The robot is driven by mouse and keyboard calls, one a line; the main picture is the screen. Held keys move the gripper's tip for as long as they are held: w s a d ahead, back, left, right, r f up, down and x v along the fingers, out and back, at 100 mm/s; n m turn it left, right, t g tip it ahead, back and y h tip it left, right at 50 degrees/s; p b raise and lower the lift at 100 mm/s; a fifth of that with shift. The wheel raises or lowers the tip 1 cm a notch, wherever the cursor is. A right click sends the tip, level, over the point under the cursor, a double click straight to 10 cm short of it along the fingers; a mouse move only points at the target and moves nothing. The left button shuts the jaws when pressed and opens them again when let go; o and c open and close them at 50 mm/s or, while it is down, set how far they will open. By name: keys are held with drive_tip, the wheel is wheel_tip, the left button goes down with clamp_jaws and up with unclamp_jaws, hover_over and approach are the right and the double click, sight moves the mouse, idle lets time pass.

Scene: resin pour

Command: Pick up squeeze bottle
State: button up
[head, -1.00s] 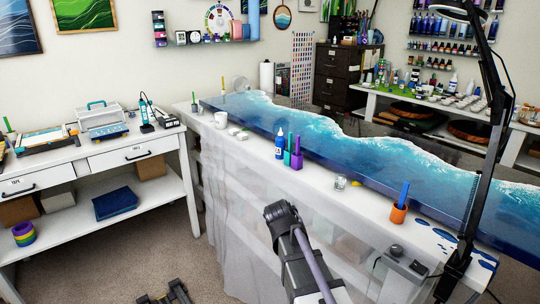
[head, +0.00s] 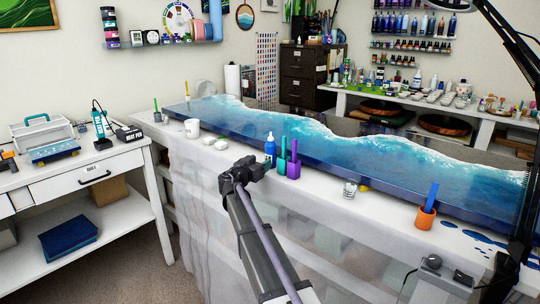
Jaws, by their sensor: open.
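The squeeze bottle (head: 270,148) is blue with a white label and a pale tip. It stands upright on the near edge of the long white workbench, left of a teal cup and a purple cup. My gripper (head: 258,166) is at the end of my dark arm, just left of and in front of the bottle's lower part in the picture. Its fingers are small and dark and partly merge with the wrist. A gap to the bottle cannot be judged, and the bottle still stands on the bench.
The teal cup (head: 281,161) and purple cup (head: 293,164) stand close beside the bottle. A blue resin slab (head: 330,150) lies behind. A white mug (head: 192,128) and small pale dishes are to the left. A clear glass (head: 350,188) and orange cup (head: 425,217) are to the right.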

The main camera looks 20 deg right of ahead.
sight(268, 154)
drive_tip(key=x, duration=0.8)
drive_tip(key=shift+w, duration=0.2)
drive_tip(key=c, duration=0.7)
drive_tip(key=shift+r, duration=0.2)
drive_tip(key=shift+s+r+p, duration=0.1)
drive_tip(key=shift+r+p, duration=0.15)
drive_tip(key=shift+p, duration=0.25)
drive_tip(key=v, duration=1.8)
drive_tip(key=shift+f, duration=0.15)
